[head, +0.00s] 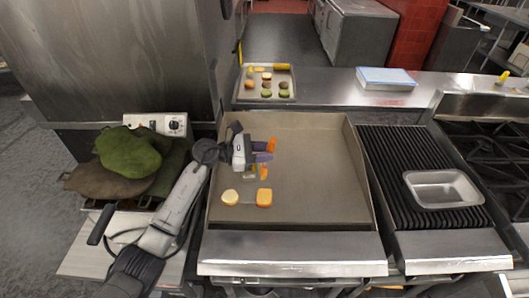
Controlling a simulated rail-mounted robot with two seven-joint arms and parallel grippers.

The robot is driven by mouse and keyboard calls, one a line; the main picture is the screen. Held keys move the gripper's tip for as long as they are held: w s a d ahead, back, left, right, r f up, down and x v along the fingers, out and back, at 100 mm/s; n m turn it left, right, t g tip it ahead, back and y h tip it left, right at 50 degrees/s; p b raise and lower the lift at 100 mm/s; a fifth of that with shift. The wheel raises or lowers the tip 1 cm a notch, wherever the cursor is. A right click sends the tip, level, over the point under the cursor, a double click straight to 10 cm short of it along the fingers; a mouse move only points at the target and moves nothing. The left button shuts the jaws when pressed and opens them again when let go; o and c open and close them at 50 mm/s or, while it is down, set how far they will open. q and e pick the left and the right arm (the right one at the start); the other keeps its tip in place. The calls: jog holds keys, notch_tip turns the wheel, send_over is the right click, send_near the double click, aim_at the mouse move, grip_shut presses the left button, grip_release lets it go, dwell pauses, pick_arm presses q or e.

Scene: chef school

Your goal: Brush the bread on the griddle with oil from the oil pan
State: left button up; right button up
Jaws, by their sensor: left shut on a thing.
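The griddle (310,205) is a flat brown-grey plate in the middle of the head view. A pale round piece of bread (230,197) and an orange-brown squarish piece of bread (264,198) lie on its front left part. My left gripper (262,157) is over the griddle behind them, shut on a small orange thing (271,145), probably the brush. The fingers hide its middle; orange also shows just below them. A rectangular silver metal pan (443,188), likely the oil pan, sits on the ribbed grill to the right. My right gripper is not in view.
A tray (240,97) with several small food pieces stands behind the griddle. A blue-white box (386,79) lies on the back counter. Green and brown cloth-like items (133,155) lie at left. The ribbed grill (390,170) separates griddle and stove (500,150). The griddle's right side is clear.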

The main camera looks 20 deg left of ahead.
pick_arm(q)
notch_tip(320, 180, up, 8)
jog(key=p, duration=0.3)
jog(key=shift+f, duration=0.15)
dwell(0.7)
dwell(0.4)
